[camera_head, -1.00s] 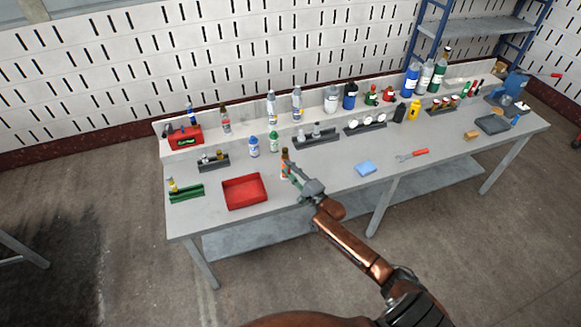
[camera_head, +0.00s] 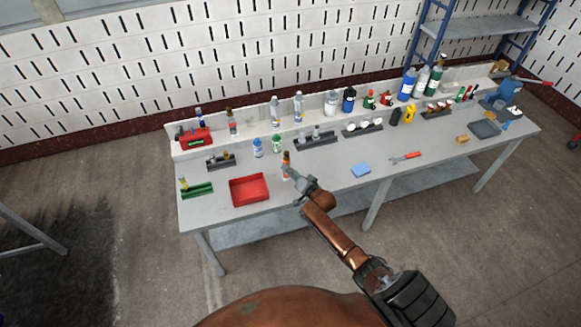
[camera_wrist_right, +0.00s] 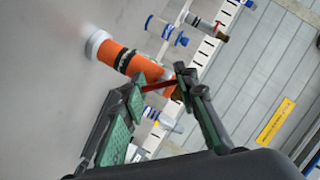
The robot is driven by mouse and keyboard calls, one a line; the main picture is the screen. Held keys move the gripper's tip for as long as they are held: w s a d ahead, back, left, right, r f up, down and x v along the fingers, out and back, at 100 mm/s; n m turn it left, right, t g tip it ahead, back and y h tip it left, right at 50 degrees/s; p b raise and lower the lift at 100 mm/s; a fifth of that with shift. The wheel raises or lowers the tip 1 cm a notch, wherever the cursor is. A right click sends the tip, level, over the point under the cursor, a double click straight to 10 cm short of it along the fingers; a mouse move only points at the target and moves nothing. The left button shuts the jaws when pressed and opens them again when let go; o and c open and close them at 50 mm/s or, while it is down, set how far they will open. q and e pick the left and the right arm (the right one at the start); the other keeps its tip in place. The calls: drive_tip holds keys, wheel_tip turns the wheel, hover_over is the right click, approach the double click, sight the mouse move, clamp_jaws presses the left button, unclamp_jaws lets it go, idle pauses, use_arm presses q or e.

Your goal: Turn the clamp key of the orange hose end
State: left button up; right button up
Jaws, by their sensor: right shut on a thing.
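The orange hose end (camera_head: 286,158) stands on the workbench right of the red tray in the head view. In the right wrist view it is an orange cylinder (camera_wrist_right: 113,56) with a pale ring at one end and a dark band around it. A thin red key (camera_wrist_right: 158,85) shows at its side, between the fingers. My right gripper (camera_head: 287,172) is at the hose end; in the right wrist view its green-padded fingers (camera_wrist_right: 168,90) are shut on the red key, partly covering the hose end. My left gripper is not in view.
The red tray (camera_head: 249,192) is empty, left of the gripper. A blue sponge-like block (camera_head: 360,170) and a red-handled wrench (camera_head: 406,157) lie to the right. Bottles and racks line the bench's (camera_head: 330,178) back. The front middle is mostly clear.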

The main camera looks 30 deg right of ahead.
drive_tip(key=shift+a+r+n+g+p, duration=0.2)
drive_tip(key=shift+n+g+p, duration=0.1)
drive_tip(key=shift+n+p, duration=0.4)
drive_tip(key=shift+d+f+n+h+p, duration=0.1)
drive_tip(key=shift+f+n+h+p, duration=0.05)
drive_tip(key=shift+n+h+p, duration=0.4)
drive_tip(key=shift+n+g+h+p, duration=0.5)
drive_tip(key=shift+n+h, duration=0.25)
drive_tip(key=shift+n, duration=0.3)
drive_tip(key=shift+f, duration=0.1)
drive_tip(key=shift+d, duration=0.1)
drive_tip(key=o, duration=1.2)
drive_tip(key=v, duration=1.2)
